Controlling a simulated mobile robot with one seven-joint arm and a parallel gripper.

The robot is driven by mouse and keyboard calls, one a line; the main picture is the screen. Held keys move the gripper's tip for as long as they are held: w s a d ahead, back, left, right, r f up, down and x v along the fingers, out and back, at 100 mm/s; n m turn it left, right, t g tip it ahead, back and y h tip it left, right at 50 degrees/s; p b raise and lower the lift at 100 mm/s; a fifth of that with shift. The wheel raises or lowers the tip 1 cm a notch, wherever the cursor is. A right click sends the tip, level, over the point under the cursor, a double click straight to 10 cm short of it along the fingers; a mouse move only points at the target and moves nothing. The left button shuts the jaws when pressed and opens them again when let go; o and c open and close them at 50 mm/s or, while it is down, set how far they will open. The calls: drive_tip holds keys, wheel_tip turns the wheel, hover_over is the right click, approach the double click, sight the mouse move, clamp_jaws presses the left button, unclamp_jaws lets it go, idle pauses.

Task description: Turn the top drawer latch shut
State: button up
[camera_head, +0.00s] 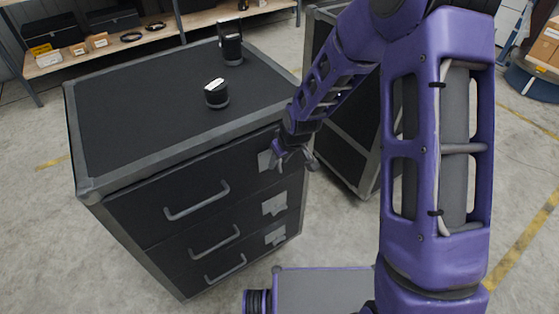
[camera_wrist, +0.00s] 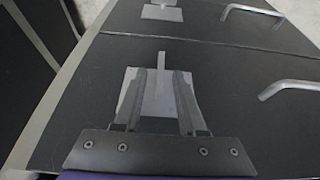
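The black drawer cabinet (camera_head: 155,190) has three drawers, and the top drawer (camera_head: 190,190) looks closed. The top latch plate (camera_head: 264,161) is at that drawer's right end, partly hidden by my gripper (camera_head: 294,160). In the wrist view the grey top latch plate (camera_wrist: 125,94) lies beyond my gripper (camera_wrist: 163,92). The latch's narrow tab (camera_wrist: 161,66) runs up the picture, in line with the gap between my two fingers. The fingers are apart. I cannot tell whether they touch the latch. The top drawer handle (camera_wrist: 288,88) is to the right.
A middle latch (camera_wrist: 162,12) and middle drawer handle (camera_wrist: 252,13) are farther off. Two black cylindrical items, one short (camera_head: 216,95) and one tall (camera_head: 231,48), stand on the cabinet top. Another dark case (camera_head: 345,160) stands close at the right. Floor is clear at front left.

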clamp_jaws()
drive_tip(key=shift+d+r+y+p, duration=0.15)
drive_tip(key=shift+y+p, duration=0.15)
drive_tip(key=shift+p, duration=0.3)
drive_tip(key=shift+w+d+f+m+g+y+b, duration=0.3)
drive_tip(key=shift+m+g+y+b, duration=0.75)
drive_tip(key=shift+y, duration=1.35)
drive_tip(key=shift+w+d+f+m+g+y+b, duration=0.1)
drive_tip(key=shift+f+m+g+y+b, duration=0.45)
drive_tip(key=shift+g+y, duration=1.4)
drive_tip(key=shift+w+d+f+m+g+y+b, duration=0.15)
drive_tip(key=shift+m+g+y+b, duration=0.6)
drive_tip(key=shift+y, duration=2.1)
drive_tip(key=shift+s+b, duration=0.1)
drive_tip(key=shift+b, duration=0.2)
